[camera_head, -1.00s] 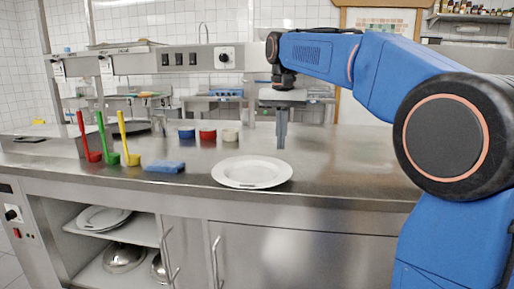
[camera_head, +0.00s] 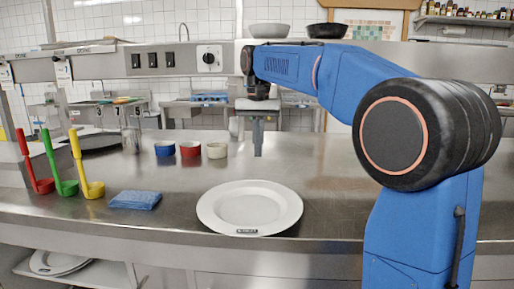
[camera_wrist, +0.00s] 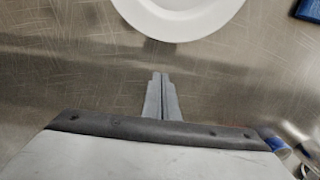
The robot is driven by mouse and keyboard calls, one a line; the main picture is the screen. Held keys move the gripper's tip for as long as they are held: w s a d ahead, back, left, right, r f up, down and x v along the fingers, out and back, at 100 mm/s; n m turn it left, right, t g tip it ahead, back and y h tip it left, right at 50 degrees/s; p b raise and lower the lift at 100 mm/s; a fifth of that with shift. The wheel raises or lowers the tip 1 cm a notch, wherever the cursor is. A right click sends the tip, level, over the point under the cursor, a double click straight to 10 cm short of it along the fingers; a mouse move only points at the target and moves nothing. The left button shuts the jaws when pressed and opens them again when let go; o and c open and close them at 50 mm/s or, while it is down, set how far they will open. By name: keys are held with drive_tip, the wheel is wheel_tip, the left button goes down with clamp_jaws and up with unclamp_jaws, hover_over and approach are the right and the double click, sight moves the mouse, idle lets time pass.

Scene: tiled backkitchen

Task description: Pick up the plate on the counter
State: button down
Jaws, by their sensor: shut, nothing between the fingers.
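A white round plate (camera_head: 250,208) lies flat near the front edge of the steel counter (camera_head: 340,190), with a small dark label on its near rim. My gripper (camera_head: 258,150) is shut and empty, pointing down above the counter, behind the plate in the head view. In the wrist view, the fingers of my gripper (camera_wrist: 161,80) are together. Part of the plate (camera_wrist: 180,18) shows at the top of that view, cut off by the frame edge and apart from the fingertips.
A blue sponge (camera_head: 135,200) lies left of the plate. Red, green (camera_head: 66,186) and yellow ladles stand at the left. Blue, red and white (camera_head: 217,150) small bowls stand farther back. Bare counter lies right of the plate. More plates (camera_head: 58,263) sit on the shelf below.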

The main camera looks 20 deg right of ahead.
sight(256, 181)
wheel_tip(256, 181, down, 8)
drive_tip(key=shift+s+r, duration=0.1)
drive_tip(key=shift+r, duration=0.1)
drive_tip(key=shift+s+a+r, duration=0.1)
drive_tip(key=shift+s+a, duration=0.15)
drive_tip(key=shift+s, duration=0.35)
drive_tip(key=shift+s+a+r, duration=0.1)
drive_tip(key=shift+s+a, duration=0.15)
drive_tip(key=shift+s, duration=0.3)
drive_tip(key=shift+s+a, duration=0.3)
drive_tip(key=shift+s, duration=0.35)
drive_tip(key=shift+s+a+f, duration=0.1)
drive_tip(key=shift+s+a, duration=0.15)
drive_tip(key=shift+s, duration=0.3)
drive_tip(key=shift+s+a, duration=0.2)
drive_tip(key=shift+s, duration=0.35)
